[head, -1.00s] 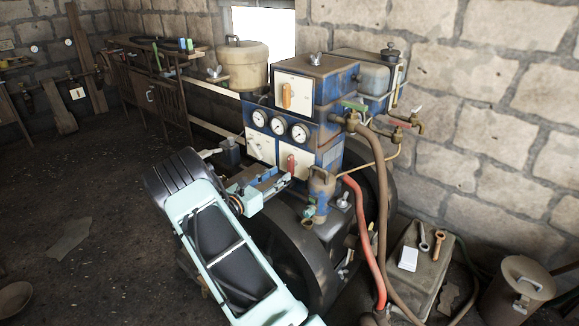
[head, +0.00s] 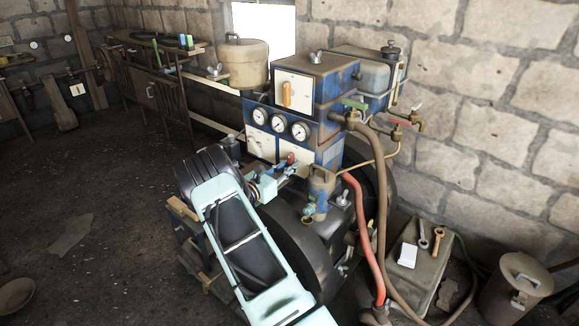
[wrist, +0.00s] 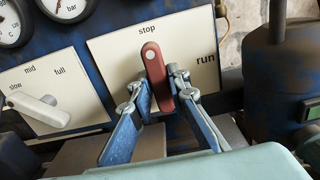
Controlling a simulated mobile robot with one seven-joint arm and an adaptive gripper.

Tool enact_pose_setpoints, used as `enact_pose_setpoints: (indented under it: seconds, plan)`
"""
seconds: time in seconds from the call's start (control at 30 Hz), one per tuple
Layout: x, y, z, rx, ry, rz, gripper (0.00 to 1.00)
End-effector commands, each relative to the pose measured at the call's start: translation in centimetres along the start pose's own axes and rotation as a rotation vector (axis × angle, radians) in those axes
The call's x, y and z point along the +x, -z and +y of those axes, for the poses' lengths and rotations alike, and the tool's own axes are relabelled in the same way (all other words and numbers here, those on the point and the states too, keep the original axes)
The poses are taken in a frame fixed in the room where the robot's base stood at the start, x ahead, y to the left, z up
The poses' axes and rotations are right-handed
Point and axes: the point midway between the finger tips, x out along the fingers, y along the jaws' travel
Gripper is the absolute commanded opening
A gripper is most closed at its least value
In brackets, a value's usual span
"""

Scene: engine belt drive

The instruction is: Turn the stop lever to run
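The red stop lever (wrist: 154,78) sits on a white plate (wrist: 108,56) marked "stop" at the top and "run" at the right. Its round-dotted end is just under "stop", and its handle hangs down, tilted slightly right. My gripper (wrist: 162,90) has one finger on each side of the handle. Both fingertips look very close to it; whether they press on it cannot be told. In the head view my gripper (head: 284,167) is at the lower panel of the blue engine housing, with the red lever (head: 291,158) partly visible at its tips.
A white lever (wrist: 40,110) on a plate marked slow, mid, full is to the left. Gauges (head: 279,123) sit above the panels. A brown can-shaped part (head: 321,185) stands close on the right, with a red hose (head: 365,230) beyond. A dark flywheel (head: 300,245) is below.

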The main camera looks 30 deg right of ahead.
Motion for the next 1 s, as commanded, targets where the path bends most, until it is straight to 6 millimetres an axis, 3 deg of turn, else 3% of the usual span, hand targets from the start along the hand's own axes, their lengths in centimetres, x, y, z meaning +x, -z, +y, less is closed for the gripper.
enact_pose_setpoints:
  seconds: [0.47,1.0]
  plan:
    - [-0.1,0.39,0.11,0.065,-0.001,0.0,0.0]
    - [-0.1,0.84,0.25,0.51,-0.001,0.0,0.0]
